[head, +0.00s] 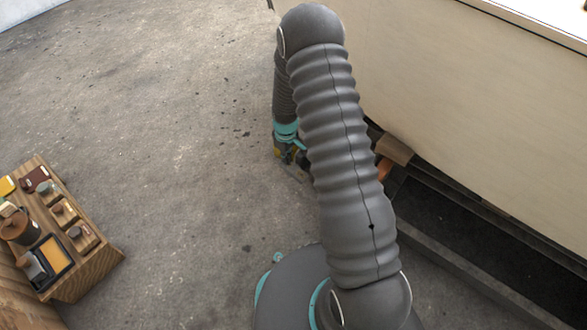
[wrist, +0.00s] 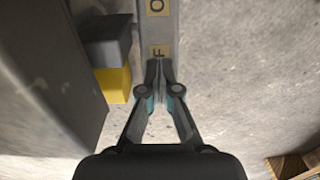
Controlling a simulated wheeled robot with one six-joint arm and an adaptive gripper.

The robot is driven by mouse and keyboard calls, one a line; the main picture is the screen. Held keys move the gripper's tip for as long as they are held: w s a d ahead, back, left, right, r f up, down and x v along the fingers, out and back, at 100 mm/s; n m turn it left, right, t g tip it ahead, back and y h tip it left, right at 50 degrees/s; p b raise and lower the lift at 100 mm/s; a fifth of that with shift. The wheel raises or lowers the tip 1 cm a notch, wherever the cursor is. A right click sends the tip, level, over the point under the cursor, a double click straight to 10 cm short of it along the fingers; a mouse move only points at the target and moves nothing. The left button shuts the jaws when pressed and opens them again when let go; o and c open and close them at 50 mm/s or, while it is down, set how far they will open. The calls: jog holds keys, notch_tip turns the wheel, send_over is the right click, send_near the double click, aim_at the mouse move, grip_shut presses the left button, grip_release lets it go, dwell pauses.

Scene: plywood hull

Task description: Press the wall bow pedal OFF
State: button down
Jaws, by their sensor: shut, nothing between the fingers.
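In the wrist view a narrow grey strip (wrist: 157,30) runs up from my fingertips and bears tan plates lettered "O" and "F". Beside it on the left are a grey block (wrist: 108,40) and a yellow block (wrist: 115,86) joined end to end. I cannot tell which of these parts is the pedal. My gripper (wrist: 158,68) is shut and empty, its tips over the near end of the strip by the "F" plate; contact cannot be told. In the head view my gripper (head: 290,152) is low near the floor, partly hidden by my arm.
A large pale plywood wall (head: 460,90) stands on the right, with a dark recessed strip (head: 460,235) along its foot. A brown block (head: 394,149) sits at its lower edge. A wooden table with small items (head: 90,268) is at lower left. Open concrete floor (head: 150,120) lies between.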

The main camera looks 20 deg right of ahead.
jog(key=shift+f+b, duration=0.6)
jog(key=shift+f, duration=0.3)
dwell(0.4)
jog(key=shift+r, duration=0.1)
jog(key=shift+r+p, duration=1.95)
jog(key=shift+r, duration=1.55)
